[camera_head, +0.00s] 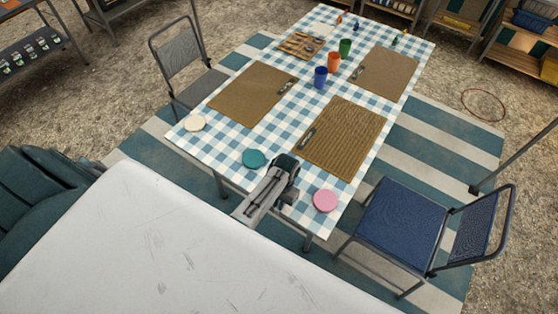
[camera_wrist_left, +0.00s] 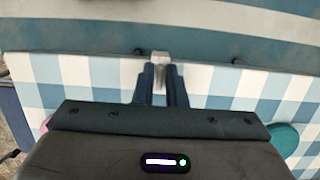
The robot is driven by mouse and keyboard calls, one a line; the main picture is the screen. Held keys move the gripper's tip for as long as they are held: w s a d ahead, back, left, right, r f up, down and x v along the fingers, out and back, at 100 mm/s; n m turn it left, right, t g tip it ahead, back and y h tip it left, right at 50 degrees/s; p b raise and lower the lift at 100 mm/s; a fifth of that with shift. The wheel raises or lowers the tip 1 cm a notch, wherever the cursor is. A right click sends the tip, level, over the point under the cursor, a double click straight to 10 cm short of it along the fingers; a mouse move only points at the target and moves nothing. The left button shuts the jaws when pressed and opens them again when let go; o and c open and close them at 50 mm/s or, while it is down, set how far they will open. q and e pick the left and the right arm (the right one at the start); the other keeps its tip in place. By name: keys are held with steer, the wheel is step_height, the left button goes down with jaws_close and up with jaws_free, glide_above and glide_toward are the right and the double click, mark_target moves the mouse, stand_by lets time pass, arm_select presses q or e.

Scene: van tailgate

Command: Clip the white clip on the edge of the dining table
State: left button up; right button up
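The dining table (camera_head: 172,141) has a blue and white checked cloth. My left gripper (camera_head: 249,206) reaches over the table's near edge, with its fingers pointing back toward the near side. In the left wrist view its two dark fingers (camera_wrist_left: 162,82) are close together with the white clip (camera_wrist_left: 161,57) between their tips. The clip lines up with the table edge (camera_wrist_left: 215,67) there; I cannot tell whether it touches or grips it. In the head view the clip is too small to make out clearly. My right gripper is in neither view.
A teal disc (camera_head: 254,158) and a pink disc (camera_head: 325,201) lie on the cloth on either side of my left gripper. Woven mats (camera_head: 345,135) and coloured cups (camera_head: 320,77) stand farther back. A blue chair (camera_head: 402,218) is at the right. Striped rug (camera_head: 440,145) surrounds the table.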

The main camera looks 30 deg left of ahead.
arm_select(q)
steer(key=o, duration=0.3)
steer(key=shift+o, duration=0.2)
step_height(320, 180, up, 11)
steer(key=w+b, duration=0.2)
steer(key=shift+f+b, duration=0.2)
steer(key=shift+b, duration=0.1)
